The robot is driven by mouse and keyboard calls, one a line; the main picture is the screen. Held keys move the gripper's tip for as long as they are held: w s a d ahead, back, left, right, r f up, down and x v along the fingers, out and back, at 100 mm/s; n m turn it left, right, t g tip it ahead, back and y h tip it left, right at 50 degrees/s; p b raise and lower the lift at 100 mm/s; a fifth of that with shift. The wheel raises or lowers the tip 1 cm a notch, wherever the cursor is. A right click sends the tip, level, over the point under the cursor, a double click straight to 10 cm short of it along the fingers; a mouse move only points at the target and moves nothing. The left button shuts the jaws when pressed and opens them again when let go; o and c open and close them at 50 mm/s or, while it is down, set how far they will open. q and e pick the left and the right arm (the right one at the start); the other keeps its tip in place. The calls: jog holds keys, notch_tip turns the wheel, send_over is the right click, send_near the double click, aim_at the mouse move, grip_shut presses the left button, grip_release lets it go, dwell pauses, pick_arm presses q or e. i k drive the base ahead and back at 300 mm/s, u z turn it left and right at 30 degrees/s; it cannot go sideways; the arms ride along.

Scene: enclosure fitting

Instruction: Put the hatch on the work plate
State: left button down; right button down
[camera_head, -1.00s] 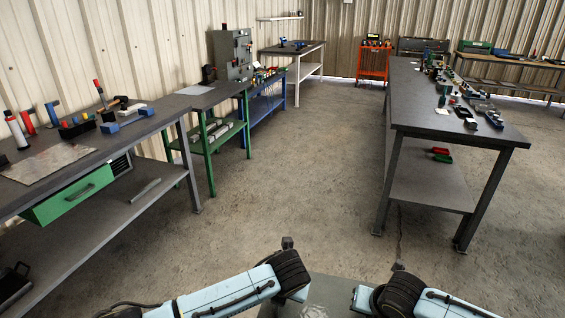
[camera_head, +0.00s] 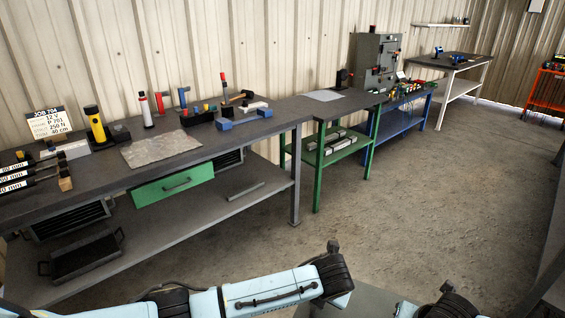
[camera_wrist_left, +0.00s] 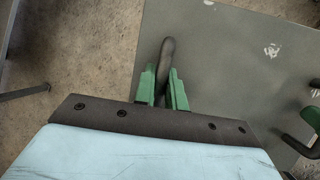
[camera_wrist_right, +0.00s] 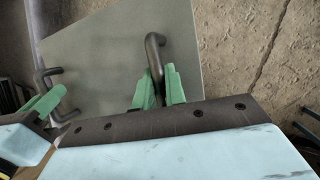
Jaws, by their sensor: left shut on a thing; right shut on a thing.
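The hatch is a flat grey panel with two dark bar handles, and it fills much of the left wrist view (camera_wrist_left: 225,60). My left gripper (camera_wrist_left: 165,88) is shut on one handle, its green fingers on either side of the bar. My right gripper (camera_wrist_right: 157,88) is shut on the other handle. A strip of the hatch shows at the bottom of the head view (camera_head: 375,302), between my arms, in front of the benches. A flat, worn metal plate (camera_head: 162,149), possibly the work plate, lies on the left bench.
The concrete floor (camera_head: 440,190) to the right is open.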

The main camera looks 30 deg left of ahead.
aim_at(160, 146)
jog(key=u, duration=0.4)
jog(key=i, duration=1.1)
jog(key=u, duration=1)
jog(key=i, duration=0.8)
jog(key=u, duration=0.55)
